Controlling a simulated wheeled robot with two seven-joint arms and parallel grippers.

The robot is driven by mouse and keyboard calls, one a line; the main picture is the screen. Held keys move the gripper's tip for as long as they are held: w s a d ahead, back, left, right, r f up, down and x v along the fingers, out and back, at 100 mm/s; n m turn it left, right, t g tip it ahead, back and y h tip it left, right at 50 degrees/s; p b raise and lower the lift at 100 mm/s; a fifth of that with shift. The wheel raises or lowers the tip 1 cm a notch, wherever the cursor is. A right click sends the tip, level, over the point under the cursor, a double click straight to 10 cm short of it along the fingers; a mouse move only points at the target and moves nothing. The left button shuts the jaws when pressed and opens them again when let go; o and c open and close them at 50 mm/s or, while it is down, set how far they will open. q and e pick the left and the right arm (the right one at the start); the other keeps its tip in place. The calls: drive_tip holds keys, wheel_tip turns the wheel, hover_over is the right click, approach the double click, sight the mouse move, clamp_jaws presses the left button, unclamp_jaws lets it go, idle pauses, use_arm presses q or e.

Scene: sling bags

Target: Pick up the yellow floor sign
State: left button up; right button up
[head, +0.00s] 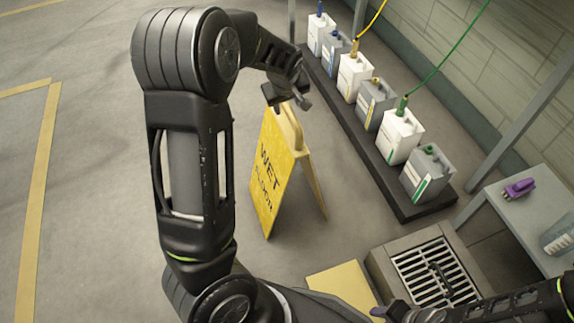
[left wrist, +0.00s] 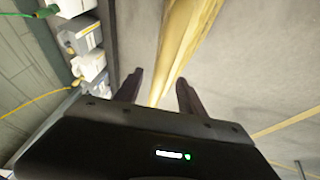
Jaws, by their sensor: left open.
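The yellow floor sign (head: 272,178) stands upright on the floor as an A-frame, with "WET FLOOR" lettering on its face and a handle at its top. My left gripper (head: 287,100) is open, just above and at the top of the sign. In the left wrist view the sign's yellow top edge (left wrist: 182,55) runs between the two open fingers of my left gripper (left wrist: 160,92). I cannot tell whether the fingers touch it.
Several jugs (head: 375,103) stand on a dark low platform (head: 420,205) right of the sign, some with coloured hoses. A floor drain grate (head: 435,272), a yellow panel (head: 342,284) and a grey table (head: 520,225) with a purple object (head: 518,188) lie at lower right. Floor on the left is clear.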

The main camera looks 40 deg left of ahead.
sight(287, 107)
use_arm(q)
drive_tip(key=x, duration=0.3)
drive_tip(key=shift+a+f+b, duration=0.15)
drive_tip(key=shift+f+b, duration=0.1)
drive_tip(key=shift+b, duration=0.1)
drive_tip(key=shift+c, duration=0.6)
clamp_jaws()
idle(0.6)
drive_tip(key=shift+r, duration=0.15)
